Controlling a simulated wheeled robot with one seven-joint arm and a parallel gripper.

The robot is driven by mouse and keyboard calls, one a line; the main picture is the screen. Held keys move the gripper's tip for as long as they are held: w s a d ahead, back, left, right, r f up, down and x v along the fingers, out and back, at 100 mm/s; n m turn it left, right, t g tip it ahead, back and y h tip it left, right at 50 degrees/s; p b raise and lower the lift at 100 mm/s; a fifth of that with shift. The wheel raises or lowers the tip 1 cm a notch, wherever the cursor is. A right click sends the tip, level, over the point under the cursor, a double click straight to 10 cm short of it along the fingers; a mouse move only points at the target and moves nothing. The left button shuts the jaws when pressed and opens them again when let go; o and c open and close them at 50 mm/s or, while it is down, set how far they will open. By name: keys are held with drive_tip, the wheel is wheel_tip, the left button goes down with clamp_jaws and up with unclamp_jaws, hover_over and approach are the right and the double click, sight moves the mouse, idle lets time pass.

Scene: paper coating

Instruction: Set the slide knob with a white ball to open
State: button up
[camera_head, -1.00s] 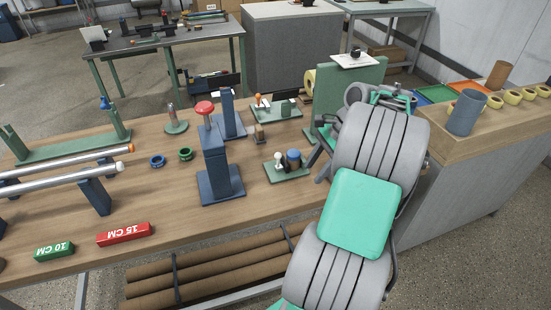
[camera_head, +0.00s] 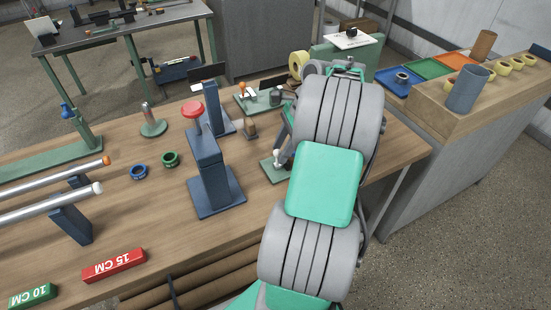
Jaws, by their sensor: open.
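The slide knob with a white ball (camera_head: 277,160) stands on a small green base plate (camera_head: 271,175) near the front right of the wooden bench. My arm covers the right part of this plate. My gripper (camera_head: 286,150) shows only as a dark piece at the arm's left edge, right beside the white ball. It is open. Whether a finger touches the ball cannot be told. The slide's position is too small and too covered to read.
A blue post with a red button (camera_head: 193,110) stands left of the knob. A small brown block (camera_head: 250,129) and another green plate with an orange-topped lever (camera_head: 242,93) are behind. A side bench (camera_head: 420,105) with coloured trays is at right.

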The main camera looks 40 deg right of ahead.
sight(277, 157)
drive_tip(key=x, duration=0.3)
drive_tip(key=shift+w+a+f, duration=0.1)
drive_tip(key=shift+a+f, duration=0.05)
drive_tip(key=shift+f, duration=0.1)
clamp_jaws()
drive_tip(key=shift+r, duration=0.1)
idle(1.1)
